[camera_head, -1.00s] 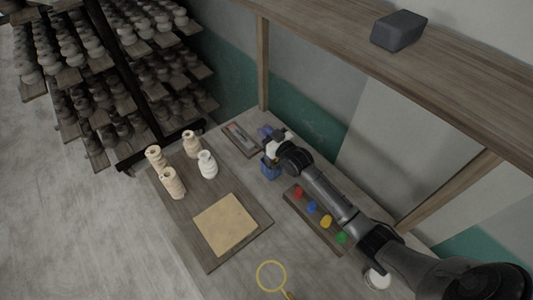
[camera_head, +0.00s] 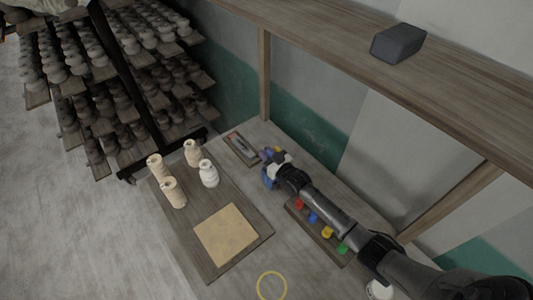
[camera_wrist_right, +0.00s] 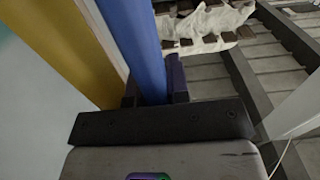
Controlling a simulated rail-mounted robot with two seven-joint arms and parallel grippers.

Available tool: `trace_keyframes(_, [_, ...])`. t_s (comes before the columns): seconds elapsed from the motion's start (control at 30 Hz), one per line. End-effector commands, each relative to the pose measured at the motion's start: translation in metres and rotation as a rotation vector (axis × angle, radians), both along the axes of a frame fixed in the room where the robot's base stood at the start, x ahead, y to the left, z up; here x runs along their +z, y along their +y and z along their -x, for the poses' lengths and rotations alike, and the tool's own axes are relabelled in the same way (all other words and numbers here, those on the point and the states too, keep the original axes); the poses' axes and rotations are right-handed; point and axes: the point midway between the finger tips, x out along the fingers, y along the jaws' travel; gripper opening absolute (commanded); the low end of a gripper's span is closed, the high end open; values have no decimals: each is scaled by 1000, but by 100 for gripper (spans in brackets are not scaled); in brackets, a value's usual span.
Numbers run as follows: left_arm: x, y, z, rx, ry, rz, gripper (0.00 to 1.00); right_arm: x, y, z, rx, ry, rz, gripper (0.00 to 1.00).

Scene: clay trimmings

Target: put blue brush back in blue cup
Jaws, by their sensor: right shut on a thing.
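My right gripper (camera_head: 274,161) is over the back of the table, at the end of the arm coming in from the right. In the right wrist view its dark jaws (camera_wrist_right: 154,92) are shut on a blue shaft, which I take for the blue brush (camera_wrist_right: 142,45). The blue cup (camera_head: 267,181) stands on the table just below and in front of the gripper, partly hidden by it. I cannot tell whether the brush's lower end is inside the cup. My left gripper is not in view.
A yellow shaft (camera_wrist_right: 62,48) stands close left of the blue one in the wrist view. A tool tray (camera_head: 242,149) lies left of the cup. A board with coloured pieces (camera_head: 318,231) lies under my arm. Several pale vases (camera_head: 209,174) stand on a dark board (camera_head: 246,259).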

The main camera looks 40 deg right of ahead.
Motion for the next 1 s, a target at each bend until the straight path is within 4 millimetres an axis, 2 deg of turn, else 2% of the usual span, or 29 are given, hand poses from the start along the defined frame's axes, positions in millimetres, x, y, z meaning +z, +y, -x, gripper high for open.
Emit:
trace_keyframes(0.13, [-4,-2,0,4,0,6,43,-5,0,0,0,0,0,0])
trace_keyframes(0.17, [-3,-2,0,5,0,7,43,-4,0,0,0,0,0,19])
trace_keyframes(0.4, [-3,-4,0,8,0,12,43,-4,0,0,0,0,0,42])
trace_keyframes(0.7, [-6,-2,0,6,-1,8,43,-4,0,0,0,0,-2,42])
trace_keyframes(1.0, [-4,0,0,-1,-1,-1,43,-5,0,41,1,2,-1,42])
